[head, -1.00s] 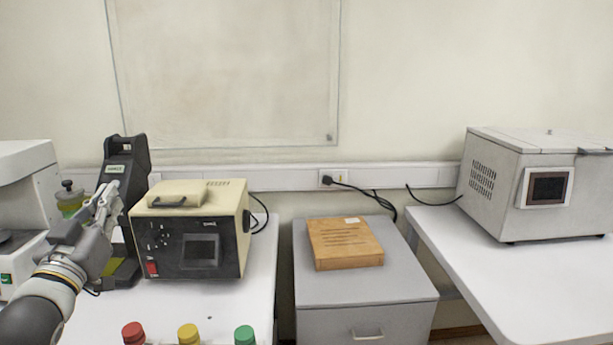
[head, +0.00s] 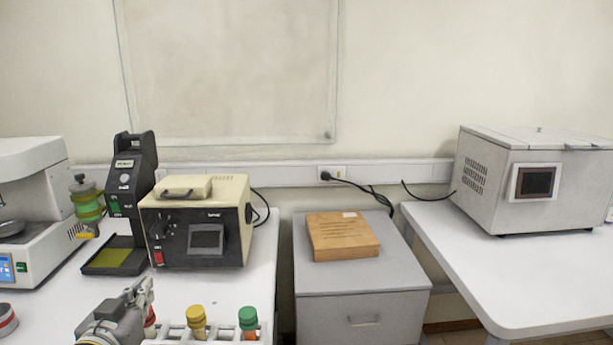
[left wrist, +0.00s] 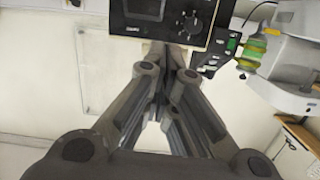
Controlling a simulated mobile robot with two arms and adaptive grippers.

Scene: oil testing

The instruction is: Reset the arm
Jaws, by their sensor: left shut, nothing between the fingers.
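My left gripper (head: 141,292) is at the lower left of the head view, shut and empty, over the white table just left of the tube rack. In the left wrist view its fingers (left wrist: 158,65) meet with nothing between them. A beige and black instrument (head: 197,222) with a small screen stands beyond it; the front of this instrument also shows at the top of the left wrist view (left wrist: 165,22). A black tester (head: 133,190) with a yellow-green plate stands left of the instrument. My right gripper is in neither view.
A rack (head: 263,333) holds tubes with red, yellow and green caps near the front edge. A white machine (head: 40,200) stands at the far left. A wooden block (head: 342,237) lies on a grey cabinet (head: 362,279). A large metal box (head: 520,180) stands on the right table.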

